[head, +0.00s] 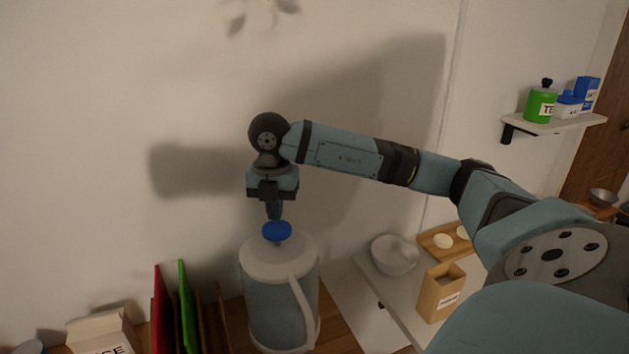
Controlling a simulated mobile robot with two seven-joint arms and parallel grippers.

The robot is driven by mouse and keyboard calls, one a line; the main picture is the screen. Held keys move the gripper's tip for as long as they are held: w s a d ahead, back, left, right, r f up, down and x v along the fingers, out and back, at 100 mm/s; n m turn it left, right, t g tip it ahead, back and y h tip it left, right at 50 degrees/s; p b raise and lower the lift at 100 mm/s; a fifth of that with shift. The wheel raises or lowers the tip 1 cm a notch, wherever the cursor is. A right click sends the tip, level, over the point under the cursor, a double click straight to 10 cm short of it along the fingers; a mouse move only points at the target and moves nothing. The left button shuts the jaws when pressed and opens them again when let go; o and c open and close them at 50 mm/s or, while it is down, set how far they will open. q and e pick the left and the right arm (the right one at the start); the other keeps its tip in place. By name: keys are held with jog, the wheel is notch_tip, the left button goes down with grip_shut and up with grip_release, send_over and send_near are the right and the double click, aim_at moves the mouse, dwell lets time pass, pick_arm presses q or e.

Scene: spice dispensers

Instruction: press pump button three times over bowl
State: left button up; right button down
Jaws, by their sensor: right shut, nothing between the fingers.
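The pump dispenser (264,300) is a grey-blue jug with a pale lid and a pale handle. It stands upright on a wooden surface at the bottom centre. Its round blue pump button (277,232) sits on top of the lid. My right gripper (274,212) points straight down just above the button, with its fingers shut and empty. I cannot tell whether the fingertips touch the button. A grey bowl (395,256) is on the white counter to the right of the dispenser. What is under the dispenser's spout is hidden. My left gripper is not in view.
Red (162,310) and green (187,308) upright boards and an open box (103,332) stand left of the dispenser. A brown carton (440,292) and a wooden egg tray (440,240) are near the bowl. A wall shelf (555,124) holds containers at upper right.

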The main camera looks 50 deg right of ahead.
aim_at(276, 227)
jog(key=shift+f, duration=0.2)
dwell(0.5)
jog(key=shift+f+b, duration=1.65)
jog(key=shift+f, duration=0.5)
jog(key=shift+r, duration=0.1)
jog(key=shift+r+p, duration=1.55)
jog(key=shift+r, duration=0.65)
jog(key=shift+f, duration=0.15)
